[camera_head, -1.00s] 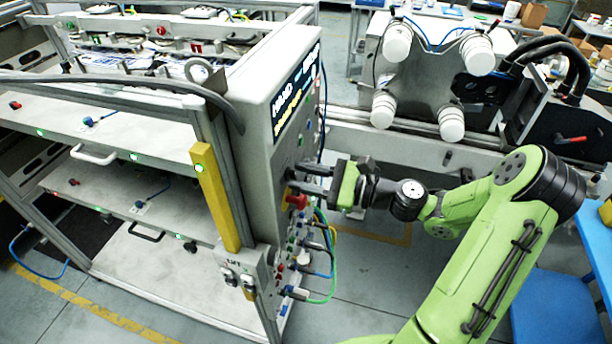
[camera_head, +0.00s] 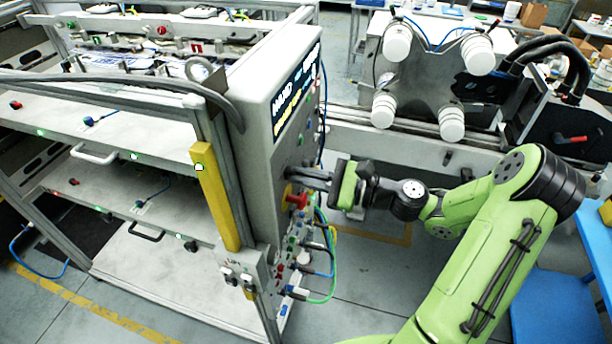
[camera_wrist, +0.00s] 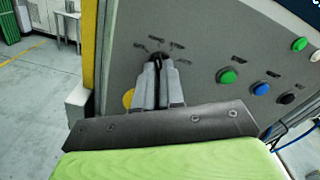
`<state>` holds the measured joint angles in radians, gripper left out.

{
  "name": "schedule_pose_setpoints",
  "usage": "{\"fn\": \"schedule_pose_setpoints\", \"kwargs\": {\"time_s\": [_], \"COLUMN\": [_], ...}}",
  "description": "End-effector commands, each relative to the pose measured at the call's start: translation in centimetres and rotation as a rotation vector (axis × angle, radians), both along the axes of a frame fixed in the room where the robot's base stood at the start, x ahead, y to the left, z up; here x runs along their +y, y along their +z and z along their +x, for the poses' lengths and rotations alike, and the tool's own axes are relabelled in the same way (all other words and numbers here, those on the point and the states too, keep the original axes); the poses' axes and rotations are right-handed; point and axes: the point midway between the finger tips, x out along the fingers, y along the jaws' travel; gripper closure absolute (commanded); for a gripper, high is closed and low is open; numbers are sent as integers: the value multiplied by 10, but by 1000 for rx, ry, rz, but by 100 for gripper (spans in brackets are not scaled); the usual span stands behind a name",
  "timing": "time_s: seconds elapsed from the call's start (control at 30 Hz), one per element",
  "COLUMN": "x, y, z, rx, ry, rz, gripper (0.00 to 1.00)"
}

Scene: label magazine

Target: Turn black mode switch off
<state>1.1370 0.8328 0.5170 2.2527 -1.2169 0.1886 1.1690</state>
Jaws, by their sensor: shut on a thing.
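The black mode switch (camera_wrist: 157,58) is on the grey control panel (camera_wrist: 205,40) in the wrist view, mostly hidden behind my fingertips. Small label marks sit around it, too small to read. My gripper (camera_wrist: 158,72) is shut on the switch, its two grey fingers pointing straight at the panel. In the head view my gripper (camera_head: 303,178) reaches the panel's right face from the right, and the switch itself is hidden there.
A red emergency button on yellow (camera_head: 297,198) sits just below my gripper. Green (camera_wrist: 227,76), blue (camera_wrist: 261,89) and black (camera_wrist: 286,99) buttons are right of the switch in the wrist view. Cables (camera_head: 328,240) hang below. A white-roller machine (camera_head: 430,80) stands behind.

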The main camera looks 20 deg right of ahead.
Motion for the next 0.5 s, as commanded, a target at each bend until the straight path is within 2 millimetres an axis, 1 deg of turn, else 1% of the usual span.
{"fn": "schedule_pose_setpoints", "kwargs": {"time_s": [0.5], "x": [-1], "y": [-2], "z": [1], "rx": [-342], "ry": [-1], "rz": [-252], "gripper": [100]}}
